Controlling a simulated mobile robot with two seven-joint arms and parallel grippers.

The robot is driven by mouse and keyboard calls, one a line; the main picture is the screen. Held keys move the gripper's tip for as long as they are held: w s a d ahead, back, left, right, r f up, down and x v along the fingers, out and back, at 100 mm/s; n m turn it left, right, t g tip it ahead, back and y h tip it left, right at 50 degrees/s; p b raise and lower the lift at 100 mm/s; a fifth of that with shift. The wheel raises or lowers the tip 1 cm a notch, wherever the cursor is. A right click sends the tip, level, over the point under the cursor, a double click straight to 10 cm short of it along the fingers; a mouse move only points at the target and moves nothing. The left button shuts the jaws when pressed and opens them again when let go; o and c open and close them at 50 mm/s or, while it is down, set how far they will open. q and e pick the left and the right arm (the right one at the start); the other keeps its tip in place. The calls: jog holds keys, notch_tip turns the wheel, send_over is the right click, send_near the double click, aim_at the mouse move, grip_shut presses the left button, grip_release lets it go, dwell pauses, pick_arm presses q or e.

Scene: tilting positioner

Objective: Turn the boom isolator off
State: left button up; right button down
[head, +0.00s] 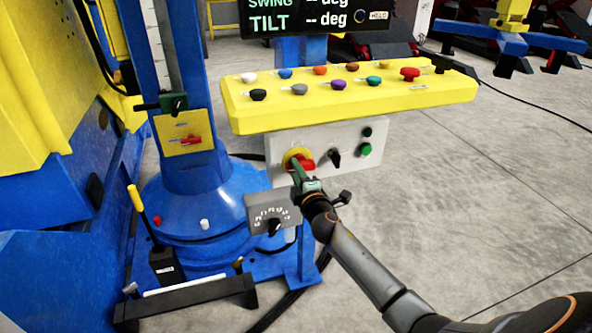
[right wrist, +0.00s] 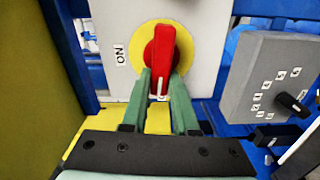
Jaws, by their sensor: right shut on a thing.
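A red rotary handle (head: 308,164) on a round yellow plate (head: 289,157) is on the front of the light grey panel under the yellow console. My right gripper (head: 299,172), with green fingers, is at this handle. In the right wrist view, the red handle (right wrist: 160,48) stands upright over its yellow disc (right wrist: 183,45), with an ON label to its left. The right gripper (right wrist: 160,88) is shut on the handle's lower end. Another red handle (head: 190,140) sits on a yellow plate on the blue column. I cannot read which is the boom isolator. My left gripper is out of view.
A grey dial box (head: 272,212) stands close to the gripper, lower left; it also shows in the right wrist view (right wrist: 262,85). The yellow console (head: 345,110) with several coloured buttons overhangs the panel. Black and green knobs sit right of the handle. Open floor lies right.

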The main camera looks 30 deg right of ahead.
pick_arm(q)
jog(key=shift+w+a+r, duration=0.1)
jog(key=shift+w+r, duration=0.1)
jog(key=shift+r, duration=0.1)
pick_arm(e)
jog(key=shift+f+n, duration=0.1)
jog(key=shift+n, duration=0.5)
jog(key=c, duration=0.7)
grip_release()
pick_arm(q)
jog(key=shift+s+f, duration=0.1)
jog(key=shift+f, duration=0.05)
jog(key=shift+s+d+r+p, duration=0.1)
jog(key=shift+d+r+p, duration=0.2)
jog(key=shift+p, duration=0.35)
pick_arm(e)
jog(key=shift+v, duration=6.25)
